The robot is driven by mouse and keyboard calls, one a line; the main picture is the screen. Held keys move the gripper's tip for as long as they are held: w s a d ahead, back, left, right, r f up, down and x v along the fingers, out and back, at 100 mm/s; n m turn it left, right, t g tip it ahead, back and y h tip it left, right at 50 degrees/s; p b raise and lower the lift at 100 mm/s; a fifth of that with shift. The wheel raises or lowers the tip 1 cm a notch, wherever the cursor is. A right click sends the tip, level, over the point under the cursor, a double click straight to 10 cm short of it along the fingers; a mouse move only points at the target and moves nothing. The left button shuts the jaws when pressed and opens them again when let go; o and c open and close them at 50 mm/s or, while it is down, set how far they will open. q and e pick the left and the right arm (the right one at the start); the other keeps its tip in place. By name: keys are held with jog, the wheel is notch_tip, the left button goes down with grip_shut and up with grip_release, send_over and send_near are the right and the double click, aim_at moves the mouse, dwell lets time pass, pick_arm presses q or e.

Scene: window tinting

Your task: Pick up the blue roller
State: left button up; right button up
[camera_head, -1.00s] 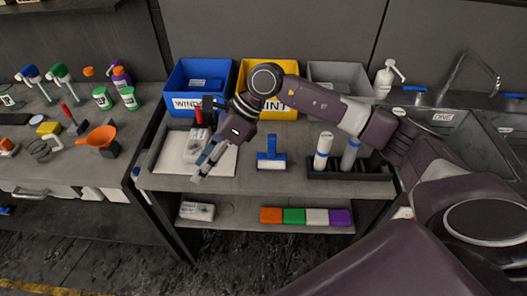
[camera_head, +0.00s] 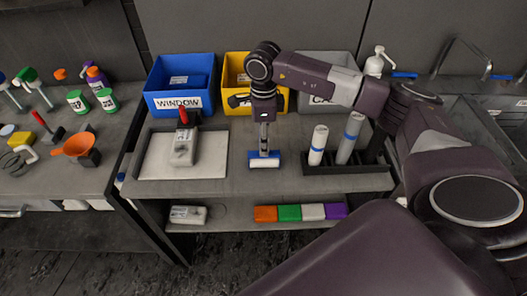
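The blue roller (camera_head: 264,162) lies on the grey workbench, with its blue and white head facing the front edge. My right arm reaches in from the right, and its gripper (camera_head: 264,140) points down right over the roller's handle. The fingers look narrow from this angle and hide most of the handle. I cannot tell whether they are apart or closed on it. My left gripper is not in view.
A tray (camera_head: 145,170) with a red-handled tool (camera_head: 183,145) is left of the roller. A dark rack (camera_head: 350,180) with two upright rolls stands to the right. Blue (camera_head: 180,103), yellow and grey bins stand behind. Coloured blocks (camera_head: 300,212) sit on the lower shelf.

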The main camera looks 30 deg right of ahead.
jog(key=shift+s+f, duration=0.1)
jog(key=shift+f, duration=1.15)
grip_shut()
